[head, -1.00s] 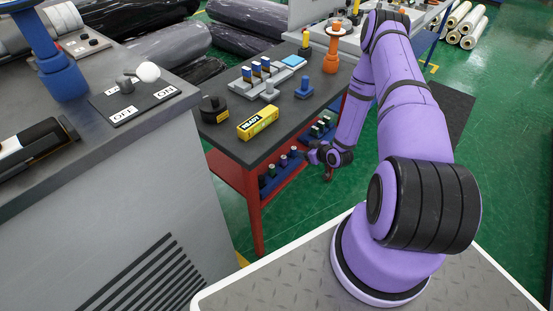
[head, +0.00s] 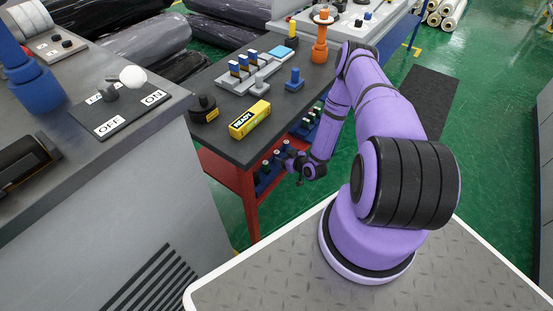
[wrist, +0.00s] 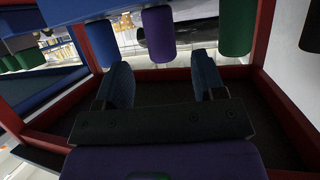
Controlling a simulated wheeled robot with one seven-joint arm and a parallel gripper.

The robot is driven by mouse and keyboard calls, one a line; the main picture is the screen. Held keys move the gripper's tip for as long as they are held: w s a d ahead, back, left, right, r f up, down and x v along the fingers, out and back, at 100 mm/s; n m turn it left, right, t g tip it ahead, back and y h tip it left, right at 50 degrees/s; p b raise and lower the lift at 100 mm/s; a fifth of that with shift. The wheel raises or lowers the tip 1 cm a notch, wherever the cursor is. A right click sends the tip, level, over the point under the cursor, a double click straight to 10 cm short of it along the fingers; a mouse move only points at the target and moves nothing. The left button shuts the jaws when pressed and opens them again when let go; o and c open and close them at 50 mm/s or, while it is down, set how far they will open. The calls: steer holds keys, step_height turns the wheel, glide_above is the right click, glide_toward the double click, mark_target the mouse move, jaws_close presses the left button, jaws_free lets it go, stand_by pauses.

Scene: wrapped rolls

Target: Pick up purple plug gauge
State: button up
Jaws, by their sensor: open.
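In the wrist view, the purple plug gauge (wrist: 158,34) juts from a blue rack (wrist: 62,32) along the top of the picture. A blue gauge (wrist: 102,42) is to its left and a green gauge (wrist: 236,38) to its right. My gripper (wrist: 160,65) is open and empty, its fingertips just short of the purple gauge and to either side of it. In the head view, my gripper (head: 290,165) is at the cart's lower shelf, beside the low blue rack (head: 262,186); single gauge colours are hard to tell there.
Red cart frame bars (wrist: 262,30) flank the gauges in the wrist view.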

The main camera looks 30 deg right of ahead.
mark_target(279, 155)
steer(key=shift+x, duration=2.55)
steer(key=shift+a, duration=0.1)
steer(key=c, duration=1)
